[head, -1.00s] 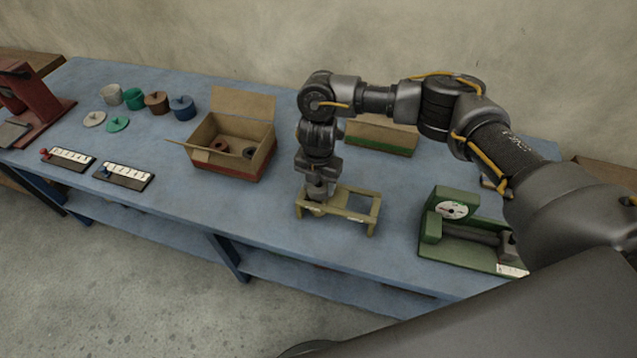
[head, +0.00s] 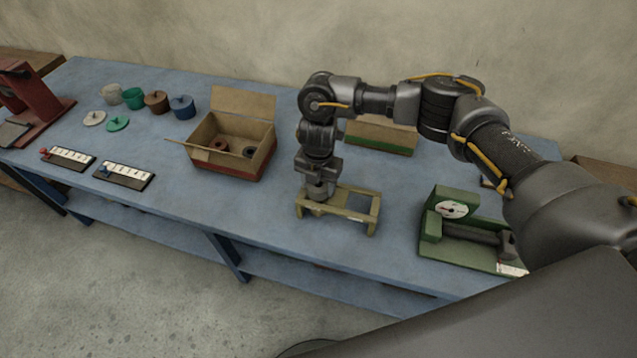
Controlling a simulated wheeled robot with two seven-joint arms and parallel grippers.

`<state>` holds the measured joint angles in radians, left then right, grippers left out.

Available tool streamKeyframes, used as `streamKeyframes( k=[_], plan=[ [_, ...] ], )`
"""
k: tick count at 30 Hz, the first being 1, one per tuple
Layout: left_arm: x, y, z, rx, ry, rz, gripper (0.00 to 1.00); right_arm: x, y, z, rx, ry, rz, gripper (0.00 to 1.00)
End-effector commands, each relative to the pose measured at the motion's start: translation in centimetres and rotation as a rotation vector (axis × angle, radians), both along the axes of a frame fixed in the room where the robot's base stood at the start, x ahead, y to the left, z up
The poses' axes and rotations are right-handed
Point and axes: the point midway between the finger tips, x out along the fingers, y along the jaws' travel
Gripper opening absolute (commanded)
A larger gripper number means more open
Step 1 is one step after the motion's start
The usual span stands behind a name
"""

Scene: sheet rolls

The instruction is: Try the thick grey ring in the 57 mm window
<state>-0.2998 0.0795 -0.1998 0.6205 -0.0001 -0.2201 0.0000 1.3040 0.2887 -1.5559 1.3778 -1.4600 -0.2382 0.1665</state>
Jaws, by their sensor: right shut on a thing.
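A low olive-yellow frame (head: 357,217) with window openings stands on the blue table near its front edge. Its right window is open to view; its left window is mostly covered by my gripper. My right gripper (head: 318,208) points straight down at the frame's left window. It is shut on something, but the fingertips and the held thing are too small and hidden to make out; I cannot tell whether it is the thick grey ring. My left gripper is not in view.
An open cardboard box (head: 230,166) with rings inside stands left of the frame. A green dial gauge (head: 470,235) stands to the right. A second box (head: 381,135) is behind my arm. Several coloured pots (head: 182,107) and two number strips (head: 122,174) are at the left.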

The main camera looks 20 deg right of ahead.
Motion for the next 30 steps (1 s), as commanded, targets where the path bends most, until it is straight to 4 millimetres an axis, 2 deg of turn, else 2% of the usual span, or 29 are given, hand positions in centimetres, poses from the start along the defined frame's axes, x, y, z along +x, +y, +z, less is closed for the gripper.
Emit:
streamKeyframes(
  k=[10, 11, 16, 22, 27, 30],
  plan=[
    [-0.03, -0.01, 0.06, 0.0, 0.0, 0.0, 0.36, 0.01, 0.01, -0.03, 0.0, 0.0, 0.0, 0.32],
    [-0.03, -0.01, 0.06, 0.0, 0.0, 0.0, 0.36, 0.01, 0.01, -0.03, 0.0, 0.0, 0.0, 0.57],
    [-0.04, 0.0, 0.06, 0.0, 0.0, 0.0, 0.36, 0.01, 0.01, -0.04, 0.0, 0.0, 0.0, 0.79],
    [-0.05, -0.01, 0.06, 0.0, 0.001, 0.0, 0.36, 0.0, 0.0, -0.04, 0.0, 0.0, 0.0, 0.81],
    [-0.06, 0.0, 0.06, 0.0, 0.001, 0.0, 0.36, -0.01, 0.0, -0.06, 0.0, 0.0, 0.0, 1.0],
    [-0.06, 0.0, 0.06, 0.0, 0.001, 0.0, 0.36, -0.01, 0.0, -0.06, 0.0, 0.0, 0.0, 1.0]
  ],
)
